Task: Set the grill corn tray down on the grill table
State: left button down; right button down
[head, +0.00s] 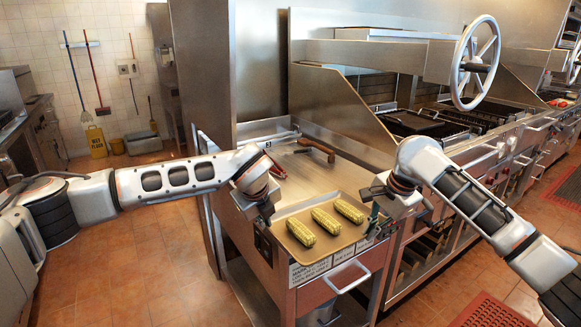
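The grill corn tray (291,213) is tan and shallow, with three corn cobs (325,221) lying on it. It is roughly level over the front part of the steel grill table (305,178), and its near edge covers part of the table's front face. I cannot tell whether its underside touches the table. My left gripper (264,220) is at the tray's left edge and appears shut on it. My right gripper (374,222) is at the right edge and appears shut on it too. The fingertips are small and partly hidden.
A wooden-handled tool (316,147) and red-handled tongs (277,169) lie on the table behind the tray. A steel partition (345,110) and the char grill with a large handwheel (475,63) stand to the right. A drawer handle (347,280) sticks out in front.

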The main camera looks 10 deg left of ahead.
aim_at(326, 192)
jog(key=i, duration=0.85)
